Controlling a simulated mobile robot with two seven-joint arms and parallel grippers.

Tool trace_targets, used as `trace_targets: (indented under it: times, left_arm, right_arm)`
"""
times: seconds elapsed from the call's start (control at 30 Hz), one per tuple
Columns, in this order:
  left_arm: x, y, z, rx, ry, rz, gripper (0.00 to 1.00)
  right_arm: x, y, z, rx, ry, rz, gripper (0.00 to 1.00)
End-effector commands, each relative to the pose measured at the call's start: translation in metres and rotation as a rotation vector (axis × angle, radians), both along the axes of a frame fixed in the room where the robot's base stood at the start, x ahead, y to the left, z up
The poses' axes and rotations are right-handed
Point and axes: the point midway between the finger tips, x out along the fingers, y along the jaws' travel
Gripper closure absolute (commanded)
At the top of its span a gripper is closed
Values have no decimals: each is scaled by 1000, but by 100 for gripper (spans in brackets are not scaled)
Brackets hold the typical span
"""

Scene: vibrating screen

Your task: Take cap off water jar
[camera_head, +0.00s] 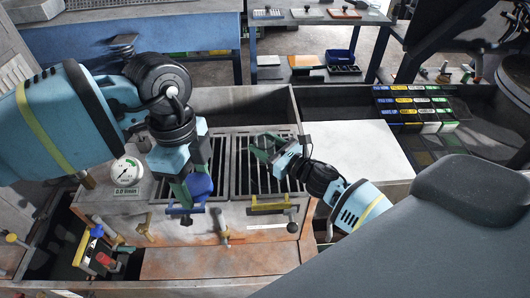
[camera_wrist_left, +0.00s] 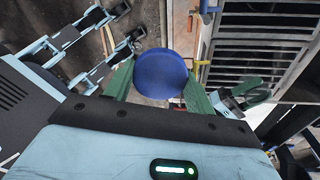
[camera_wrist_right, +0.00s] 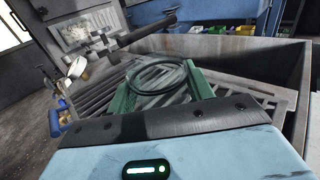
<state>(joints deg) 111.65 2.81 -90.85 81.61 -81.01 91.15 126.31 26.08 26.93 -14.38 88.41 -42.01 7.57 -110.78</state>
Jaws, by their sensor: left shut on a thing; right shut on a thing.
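The round blue cap (camera_wrist_left: 165,75) is between the green fingers of my left gripper (camera_wrist_left: 155,92) in the left wrist view. In the head view the cap (camera_head: 199,185) hangs at the fingertips of my left gripper (camera_head: 190,190), over the front of the left grate. My right gripper (camera_head: 262,150) is over the right grate, to the right of the cap and apart from it. In the right wrist view its fingers are shut on a see-through jar (camera_wrist_right: 158,78) with a dark round rim and no cap on it. The jar is hard to make out in the head view.
Two slotted metal grates (camera_head: 240,180) lie in the machine's deck, with a yellow handle (camera_head: 268,207) at the front. A dial gauge (camera_head: 127,172) stands at the left.

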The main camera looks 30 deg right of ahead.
Motion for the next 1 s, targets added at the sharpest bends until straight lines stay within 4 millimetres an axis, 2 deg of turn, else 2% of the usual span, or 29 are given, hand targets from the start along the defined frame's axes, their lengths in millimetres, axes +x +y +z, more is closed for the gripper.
trace_targets:
  times: [0.3,0.83,0.87,1.0]
  left_arm:
    - [-1,0,-13,0,16,0,73]
    - [-1,0,-20,0,23,0,73]
    - [-1,0,-19,0,23,0,73]
    - [-1,0,-18,0,22,0,73]
  right_arm:
    - [0,1,-34,3,2,-1,100]
    - [0,0,-38,0,0,0,100]
    - [-1,0,-38,0,0,0,46]
    - [0,0,-37,0,0,0,28]
